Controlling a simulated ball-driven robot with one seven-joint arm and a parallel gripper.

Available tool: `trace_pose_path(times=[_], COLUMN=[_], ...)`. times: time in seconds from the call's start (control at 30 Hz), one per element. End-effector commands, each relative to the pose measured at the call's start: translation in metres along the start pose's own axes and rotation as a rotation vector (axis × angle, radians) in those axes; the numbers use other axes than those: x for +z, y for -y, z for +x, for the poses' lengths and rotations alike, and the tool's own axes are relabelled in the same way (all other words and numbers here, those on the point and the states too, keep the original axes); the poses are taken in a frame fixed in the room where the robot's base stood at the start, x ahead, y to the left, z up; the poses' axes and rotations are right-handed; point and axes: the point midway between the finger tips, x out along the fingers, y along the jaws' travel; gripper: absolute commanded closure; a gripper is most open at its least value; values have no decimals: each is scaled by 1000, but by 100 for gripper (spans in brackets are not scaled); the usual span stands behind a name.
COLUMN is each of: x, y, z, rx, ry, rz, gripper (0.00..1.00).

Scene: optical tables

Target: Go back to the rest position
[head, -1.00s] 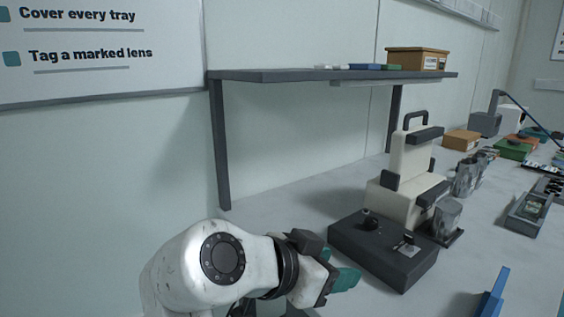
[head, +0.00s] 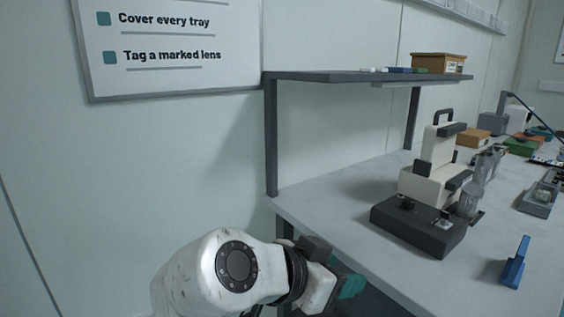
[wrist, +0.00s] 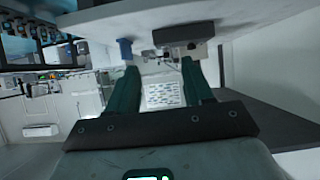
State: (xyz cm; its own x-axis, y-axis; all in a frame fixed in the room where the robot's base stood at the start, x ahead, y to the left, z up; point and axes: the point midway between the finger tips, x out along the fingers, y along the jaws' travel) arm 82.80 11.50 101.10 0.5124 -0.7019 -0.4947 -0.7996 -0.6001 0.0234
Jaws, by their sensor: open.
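My gripper (head: 350,287) is at the bottom middle of the head view, in front of the table's near left corner and below its top. In the wrist view its two teal fingers (wrist: 160,88) stand apart with nothing between them. The gripper is open and empty. My white arm reaches in from the lower left of the head view.
The table (head: 345,203) carries a black box (head: 418,228), a cream instrument (head: 432,170) and a blue stand (head: 516,264). A dark shelf (head: 350,76) holds a cardboard box (head: 438,63). The wall left of the table is bare below a whiteboard (head: 170,73).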

Motion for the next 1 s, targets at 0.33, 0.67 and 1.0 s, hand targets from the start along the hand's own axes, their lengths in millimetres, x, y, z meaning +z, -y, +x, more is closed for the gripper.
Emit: trace_pose_path(times=[0.33,0.67,1.0], x=[14,49,136], y=[-24,-85,-222], z=[49,126,184], rx=[3,-18,-153], ry=[49,176,490], rz=[-106,-311,-623], gripper=[49,49,49])
